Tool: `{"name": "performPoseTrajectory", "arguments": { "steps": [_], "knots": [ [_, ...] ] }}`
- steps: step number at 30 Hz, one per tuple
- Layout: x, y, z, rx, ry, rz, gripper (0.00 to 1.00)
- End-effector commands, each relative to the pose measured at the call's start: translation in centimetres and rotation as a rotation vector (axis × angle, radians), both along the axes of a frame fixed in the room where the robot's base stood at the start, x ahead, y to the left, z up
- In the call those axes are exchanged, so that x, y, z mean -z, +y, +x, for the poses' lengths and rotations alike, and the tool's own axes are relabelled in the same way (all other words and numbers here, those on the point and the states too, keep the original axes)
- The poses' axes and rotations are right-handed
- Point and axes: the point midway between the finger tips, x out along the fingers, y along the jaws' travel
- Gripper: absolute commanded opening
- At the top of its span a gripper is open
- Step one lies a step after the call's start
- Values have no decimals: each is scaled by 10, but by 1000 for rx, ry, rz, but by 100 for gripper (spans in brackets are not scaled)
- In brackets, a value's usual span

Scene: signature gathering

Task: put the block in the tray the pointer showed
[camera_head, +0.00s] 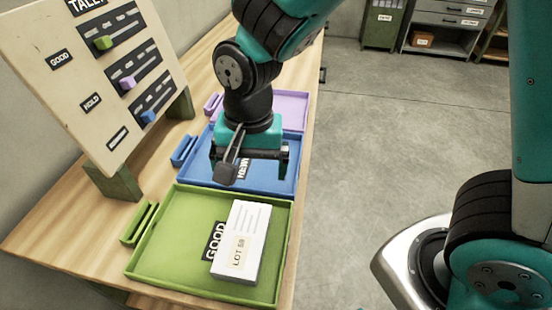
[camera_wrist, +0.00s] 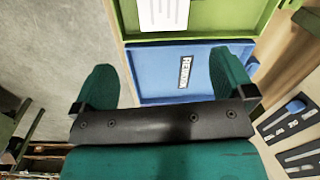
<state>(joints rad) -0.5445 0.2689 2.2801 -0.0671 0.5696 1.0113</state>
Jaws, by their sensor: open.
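A white block (camera_head: 241,238) with a "LOT" label lies in the green tray (camera_head: 165,260), partly covering the tray's "GOOD" label. My gripper (camera_head: 252,172) is open and empty above the blue tray (camera_head: 288,178), behind the block and apart from it. A purple tray (camera_head: 290,108) lies farther back, partly hidden by my arm. In the wrist view my gripper (camera_wrist: 165,82) has its fingers spread over the blue tray (camera_wrist: 150,70). The block (camera_wrist: 163,12) shows at the top edge, in the green tray (camera_wrist: 215,20). I see no pointer showing a tray.
A tilted tally board (camera_head: 85,90) stands on the wooden table (camera_head: 55,225) at the left, with green, purple and blue sliders. Small narrow holders stand left of the trays. The table's right edge borders open floor (camera_head: 385,130). Cabinets (camera_head: 445,28) stand at the back.

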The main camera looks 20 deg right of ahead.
Motion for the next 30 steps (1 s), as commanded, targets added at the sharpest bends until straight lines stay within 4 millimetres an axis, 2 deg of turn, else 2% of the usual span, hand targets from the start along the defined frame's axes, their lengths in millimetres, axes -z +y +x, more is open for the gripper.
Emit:
{"name": "performPoseTrajectory", "arguments": {
  "steps": [1,6,12,18,30],
  "knots": [
    [-16,-7,-7,-78,-9,37,100],
    [-63,-25,-46,-462,-66,168,100],
    [-95,-38,-90,-851,-175,258,100],
    [-104,-41,-109,-1018,-229,282,100],
    [-104,-41,-109,-1028,-231,282,100]
  ]
}}
